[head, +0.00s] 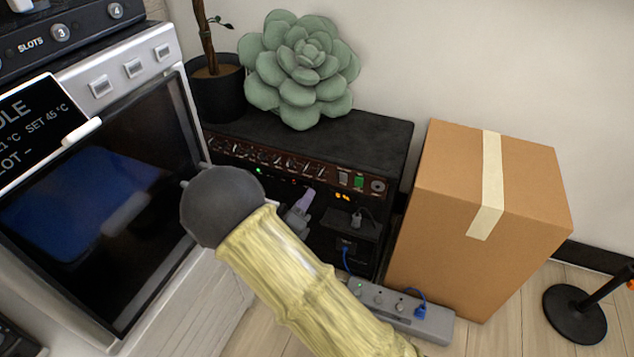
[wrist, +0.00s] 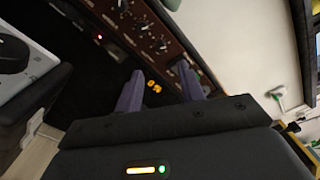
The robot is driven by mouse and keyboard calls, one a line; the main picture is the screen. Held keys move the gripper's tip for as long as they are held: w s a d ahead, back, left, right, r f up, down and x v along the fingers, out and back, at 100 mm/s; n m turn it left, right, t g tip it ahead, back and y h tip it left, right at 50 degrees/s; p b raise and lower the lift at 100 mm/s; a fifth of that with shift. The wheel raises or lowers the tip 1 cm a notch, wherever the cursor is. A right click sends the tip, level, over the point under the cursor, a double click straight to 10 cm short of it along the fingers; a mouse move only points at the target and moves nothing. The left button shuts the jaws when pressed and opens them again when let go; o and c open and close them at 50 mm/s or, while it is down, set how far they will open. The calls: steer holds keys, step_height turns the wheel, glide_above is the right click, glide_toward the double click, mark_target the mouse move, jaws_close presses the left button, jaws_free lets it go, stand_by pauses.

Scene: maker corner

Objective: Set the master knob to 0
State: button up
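A black amplifier (head: 385,145) stands against the wall with a reddish-brown control panel (head: 330,176) along its upper front. A row of small knobs (head: 265,157) runs along the panel; their labels are too small to read, so I cannot tell which is the master knob. The wrist view shows several of these knobs (wrist: 160,43) up close, beyond my fingers. My gripper (wrist: 159,78) has two purple fingers spread apart with nothing between them. In the head view my gripper (head: 302,203) is in front of the amplifier, below the panel, partly hidden by my arm.
A green succulent (head: 300,65) and a potted plant (head: 218,92) are by the amplifier's top. A cardboard box (head: 450,220) stands close on the right. A white machine (head: 110,190) with a dark door is on the left. A power strip (head: 430,322) lies on the floor.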

mark_target(319, 175)
steer(key=b+x, duration=0.2)
steer(key=x, duration=0.7)
steer(key=shift+w, duration=0.15)
steer(key=shift+c, duration=0.5)
jaws_close()
